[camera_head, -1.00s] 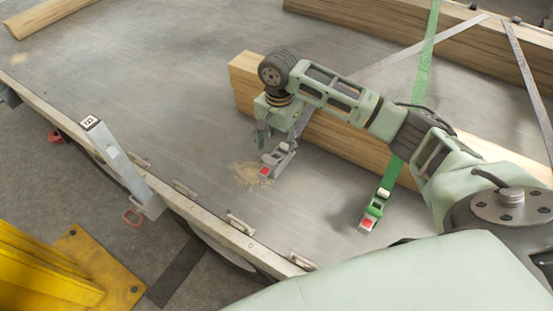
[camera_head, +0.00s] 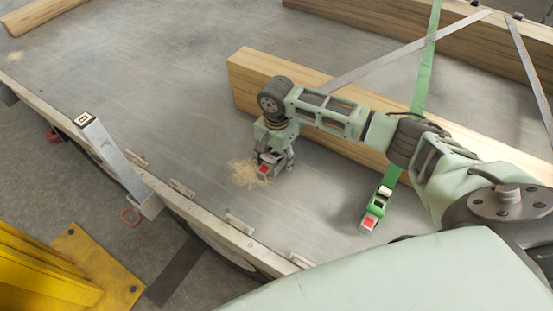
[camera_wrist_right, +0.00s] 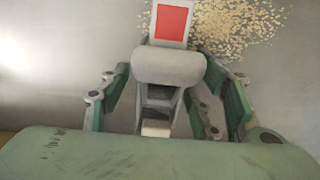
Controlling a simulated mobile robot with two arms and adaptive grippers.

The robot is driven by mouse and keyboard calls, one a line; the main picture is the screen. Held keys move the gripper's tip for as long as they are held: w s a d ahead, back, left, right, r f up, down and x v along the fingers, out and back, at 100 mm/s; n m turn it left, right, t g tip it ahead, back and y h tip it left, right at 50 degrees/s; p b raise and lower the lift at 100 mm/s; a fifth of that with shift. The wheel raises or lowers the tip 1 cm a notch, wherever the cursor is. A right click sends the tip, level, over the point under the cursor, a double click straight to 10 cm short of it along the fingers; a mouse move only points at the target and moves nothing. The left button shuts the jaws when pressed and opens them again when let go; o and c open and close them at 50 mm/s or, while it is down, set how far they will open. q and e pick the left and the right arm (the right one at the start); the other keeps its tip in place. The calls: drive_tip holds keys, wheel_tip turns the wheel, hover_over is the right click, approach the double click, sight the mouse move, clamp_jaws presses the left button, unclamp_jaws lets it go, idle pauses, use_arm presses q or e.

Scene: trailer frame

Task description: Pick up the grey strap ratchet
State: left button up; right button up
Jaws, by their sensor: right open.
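The grey strap ratchet (camera_head: 266,168) with a red label lies on the trailer bed, partly hidden by my right gripper (camera_head: 275,156) in the head view. In the right wrist view the ratchet (camera_wrist_right: 168,68) sits between the two spread green fingers of the gripper (camera_wrist_right: 172,88). Its rounded grey end and red label point away from the palm. Gaps show between the fingers and the ratchet's sides, so the gripper is open around it. The palm hides the ratchet's near end. My left gripper is in neither view.
Wood chips (camera_head: 246,173) lie beside the ratchet. A wooden beam (camera_head: 243,83) lies behind my right arm. A green strap ratchet (camera_head: 375,210) lies to the right. A metal post (camera_head: 115,160) stands at the trailer's edge. The bed left of the beam is mostly clear.

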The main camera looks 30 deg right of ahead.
drive_tip(key=shift+c, duration=0.4)
drive_tip(key=c, duration=1.3)
clamp_jaws()
drive_tip(key=shift+w+r, duration=0.1)
drive_tip(key=shift+r, duration=0.05)
